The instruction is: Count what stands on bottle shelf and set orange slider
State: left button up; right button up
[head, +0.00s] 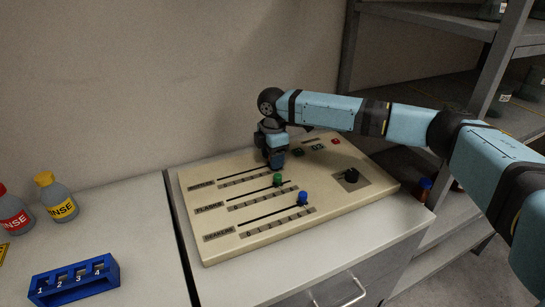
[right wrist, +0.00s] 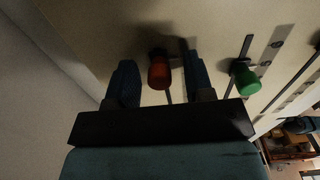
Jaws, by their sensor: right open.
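A beige control panel (head: 300,208) lies on the counter with three slots; the front labels read FLASKS and BEAKERS, the rear one is hard to read. The orange slider knob (right wrist: 160,72), reddish in this light, stands between the open fingers of my right gripper (right wrist: 160,85), apparently without being squeezed. In the head view my right gripper (head: 276,160) hides that knob at the rear slot. The green knob (head: 278,180) and the blue knob (head: 302,198) are on the other slots. Dark vessels (head: 495,9) show partly on the rack; their number cannot be told. My left gripper is out of view.
The metal rack (head: 440,90) stands at right, partly behind my arm. The panel has a small display (head: 317,147), a green button (head: 298,152), a red button (head: 336,141) and a black dial (head: 351,176). Rinse bottles (head: 58,198) and a blue numbered block (head: 75,280) stand left.

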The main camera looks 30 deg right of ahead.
aim_at(256, 169)
grip_shut()
jog(key=shift+a+r+p, duration=0.15)
jog(key=shift+a+p, duration=0.05)
jog(key=shift+p, duration=0.25)
jog(key=a+p, duration=0.3)
jog(key=p, duration=0.2)
jog(key=shift+w+a+r, duration=0.1)
jog(key=shift+a+r, duration=0.05)
jog(key=shift+a, duration=0.15)
jog(key=shift+a+p, duration=0.35)
jog(key=shift+a+f, duration=0.2)
jog(key=shift+f, duration=0.1)
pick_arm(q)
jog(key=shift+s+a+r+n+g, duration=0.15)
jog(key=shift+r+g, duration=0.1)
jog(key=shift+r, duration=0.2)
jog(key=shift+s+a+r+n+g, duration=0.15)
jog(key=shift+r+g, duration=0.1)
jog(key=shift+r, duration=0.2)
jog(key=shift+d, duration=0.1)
